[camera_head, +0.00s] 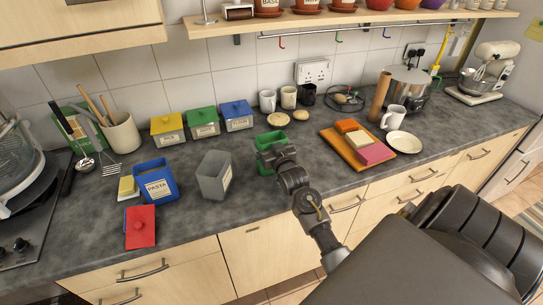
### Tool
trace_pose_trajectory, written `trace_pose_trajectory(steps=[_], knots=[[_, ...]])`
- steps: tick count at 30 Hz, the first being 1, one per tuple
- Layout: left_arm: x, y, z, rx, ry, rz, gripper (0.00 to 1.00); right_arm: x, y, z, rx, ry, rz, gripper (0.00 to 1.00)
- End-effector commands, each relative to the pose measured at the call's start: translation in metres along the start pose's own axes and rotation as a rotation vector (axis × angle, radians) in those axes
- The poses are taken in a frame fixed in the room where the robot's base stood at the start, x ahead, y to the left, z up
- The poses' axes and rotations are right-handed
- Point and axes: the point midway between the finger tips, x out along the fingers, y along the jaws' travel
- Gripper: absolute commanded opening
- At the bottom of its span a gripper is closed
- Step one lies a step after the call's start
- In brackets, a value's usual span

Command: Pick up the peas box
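No label reading peas is legible to me. A green open box (266,167) stands near the counter's front edge, partly hidden behind my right gripper (270,147). The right gripper is over or at this box; whether its fingers touch it, and whether they are open or shut, I cannot tell. Three lidded boxes stand at the back: yellow (167,131), green (203,123) and blue (237,117); their labels are too small to read surely. My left gripper is not in view.
An orange tray (345,148) with sponge-like blocks and a white plate (404,142) lie right. A shelf (340,20) overhangs the back.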

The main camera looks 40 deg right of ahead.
Motion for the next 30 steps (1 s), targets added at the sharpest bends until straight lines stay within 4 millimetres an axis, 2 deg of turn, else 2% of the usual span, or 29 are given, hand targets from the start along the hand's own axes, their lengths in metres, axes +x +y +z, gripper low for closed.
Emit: trace_pose_trajectory(steps=[1, 4, 14, 20, 27, 30], knots=[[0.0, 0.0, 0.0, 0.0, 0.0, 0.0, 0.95, 0.0, 0.0, 0.0, 0.0, -0.001, 0.0, 0.69], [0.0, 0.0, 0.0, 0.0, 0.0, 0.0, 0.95, 0.0, 0.0, 0.0, 0.0, -0.001, 0.0, 0.57], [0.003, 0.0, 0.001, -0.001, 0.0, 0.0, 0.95, 0.0, 0.0, -0.004, 0.0, 0.005, 0.0, 0.57], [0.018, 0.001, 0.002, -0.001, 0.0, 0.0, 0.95, 0.0, 0.0, -0.026, 0.0, 0.01, 0.0, 0.57], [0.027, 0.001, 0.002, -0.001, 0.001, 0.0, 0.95, -0.043, 0.003, -0.082, -0.002, 0.009, 0.0, 0.57], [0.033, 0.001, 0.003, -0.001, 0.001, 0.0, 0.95, -0.067, 0.004, -0.096, -0.003, 0.006, 0.0, 0.57]])
